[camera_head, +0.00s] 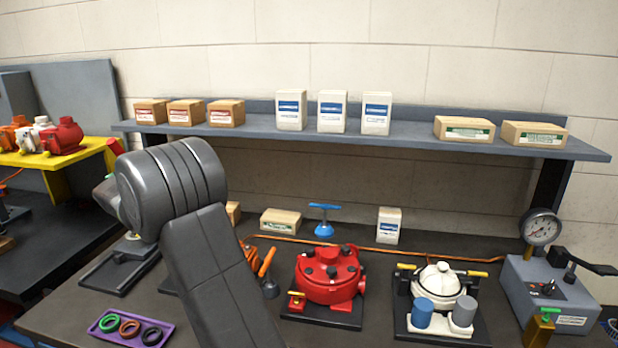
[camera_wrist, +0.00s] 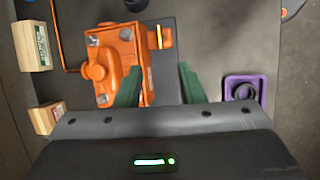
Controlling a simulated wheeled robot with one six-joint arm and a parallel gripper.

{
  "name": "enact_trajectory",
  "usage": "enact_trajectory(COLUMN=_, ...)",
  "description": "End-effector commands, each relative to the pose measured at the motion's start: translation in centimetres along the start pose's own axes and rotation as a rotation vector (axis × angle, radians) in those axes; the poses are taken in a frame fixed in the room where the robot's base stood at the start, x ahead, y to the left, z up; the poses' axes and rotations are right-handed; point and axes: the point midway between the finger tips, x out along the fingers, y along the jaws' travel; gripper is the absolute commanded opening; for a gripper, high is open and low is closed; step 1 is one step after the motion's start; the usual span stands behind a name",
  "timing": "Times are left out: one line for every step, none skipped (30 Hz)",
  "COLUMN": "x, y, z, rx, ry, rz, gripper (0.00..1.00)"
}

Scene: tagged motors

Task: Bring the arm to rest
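My gripper (camera_wrist: 160,84) shows in the wrist view with its two green fingers spread apart and nothing held between them. It hangs over the bench by an orange motor (camera_wrist: 105,62) on a dark base plate; the left finger overlaps the motor's edge in the picture, and I cannot tell whether they touch. In the head view my dark grey arm is bent over the bench and hides the gripper and most of the orange motor (camera_head: 252,253).
A red motor (camera_head: 330,278) and a white motor (camera_head: 436,285) stand on the bench right of my arm. A grey gauge unit (camera_head: 550,290) is at the far right. A purple tray (camera_head: 105,336) holds rings at front left. The grey shelf (camera_head: 410,143) above carries several boxes.

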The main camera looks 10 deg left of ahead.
Motion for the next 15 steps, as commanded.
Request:
enact_trajectory(x=0.5, y=0.0, z=0.0, rx=0.000, ry=-0.002, rz=-0.001, gripper=0.35)
enact_trajectory(x=0.8, y=0.0, z=0.1, rx=0.000, ry=-0.003, rz=-0.002, gripper=0.35)
enact_trajectory(x=1.3, y=0.0, z=0.1, rx=0.000, ry=-0.004, rz=-0.002, gripper=0.35)
enact_trajectory(x=1.8, y=0.0, z=0.1, rx=0.000, ry=-0.004, rz=-0.002, gripper=0.35)
enact_trajectory(x=2.3, y=0.0, z=0.1, rx=-0.001, ry=-0.005, rz=-0.003, gripper=0.35)
enact_trajectory(x=3.0, y=0.0, z=0.1, rx=-0.001, ry=-0.004, rz=-0.003, gripper=0.35)
enact_trajectory(x=3.6, y=0.0, z=0.1, rx=-0.001, ry=-0.006, rz=-0.003, gripper=0.35)
enact_trajectory(x=4.2, y=0.0, z=0.1, rx=-0.001, ry=-0.005, rz=-0.003, gripper=0.35)
enact_trajectory(x=5.0, y=-0.1, z=0.1, rx=-0.001, ry=-0.006, rz=-0.003, gripper=0.35)
enact_trajectory(x=5.6, y=0.0, z=0.1, rx=0.000, ry=-0.005, rz=-0.003, gripper=0.35)
enact_trajectory(x=6.2, y=0.0, z=0.1, rx=0.000, ry=-0.006, rz=-0.003, gripper=0.35)
enact_trajectory(x=7.0, y=0.0, z=0.2, rx=0.000, ry=-0.005, rz=-0.003, gripper=0.35)
enact_trajectory(x=7.6, y=0.0, z=0.1, rx=0.000, ry=-0.005, rz=-0.003, gripper=0.35)
enact_trajectory(x=8.2, y=0.0, z=0.1, rx=-0.001, ry=-0.006, rz=-0.003, gripper=0.35)
enact_trajectory(x=8.9, y=0.0, z=0.1, rx=-0.001, ry=-0.005, rz=-0.003, gripper=0.35)
